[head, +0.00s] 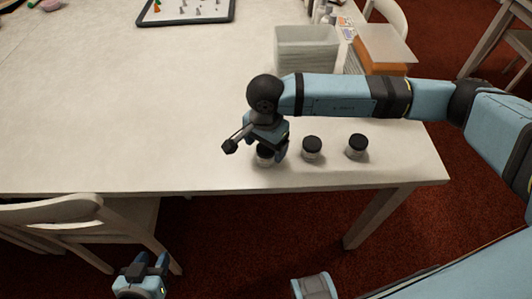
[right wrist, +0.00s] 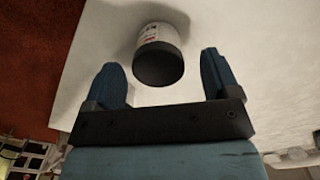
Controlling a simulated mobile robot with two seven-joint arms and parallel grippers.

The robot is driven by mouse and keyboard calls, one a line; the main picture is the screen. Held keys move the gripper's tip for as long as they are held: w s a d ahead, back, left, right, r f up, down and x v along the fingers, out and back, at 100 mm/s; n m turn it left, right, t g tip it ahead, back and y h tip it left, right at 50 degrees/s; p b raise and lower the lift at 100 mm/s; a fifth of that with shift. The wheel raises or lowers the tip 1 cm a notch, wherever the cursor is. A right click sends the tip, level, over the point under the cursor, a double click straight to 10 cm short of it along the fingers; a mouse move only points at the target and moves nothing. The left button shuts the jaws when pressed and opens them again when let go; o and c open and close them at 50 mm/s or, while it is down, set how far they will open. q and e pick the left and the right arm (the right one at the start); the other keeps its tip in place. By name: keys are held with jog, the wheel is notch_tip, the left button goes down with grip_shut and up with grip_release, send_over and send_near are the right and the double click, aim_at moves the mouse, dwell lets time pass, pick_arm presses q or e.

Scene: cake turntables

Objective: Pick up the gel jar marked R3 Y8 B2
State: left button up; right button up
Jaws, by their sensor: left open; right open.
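Several small jars with black lids stand in a row near the table's front edge: a left jar (head: 264,158), a middle jar (head: 312,147) and a right jar (head: 357,145). My right gripper (head: 270,150) is over the left jar and partly hides it. In the right wrist view, this jar (right wrist: 160,56) shows its dark lid and a pale label between the two open fingers (right wrist: 162,72), with gaps at both sides. The label marks are too small to read. My left gripper (head: 148,266) is open and empty, low in front of the table.
A clear bin (head: 306,49) and an orange-and-white stack (head: 383,50) stand behind my right arm. A dark-rimmed tray (head: 186,10) with small pieces lies at the back. A wooden chair (head: 75,215) is at the front left. The table's left part is clear.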

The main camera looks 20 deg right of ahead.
aim_at(266, 149)
notch_tip(266, 149, down, 3)
jog(key=shift+s, duration=0.15)
jog(key=c, duration=1)
jog(key=shift+r, duration=0.1)
jog(key=shift+c, duration=0.2)
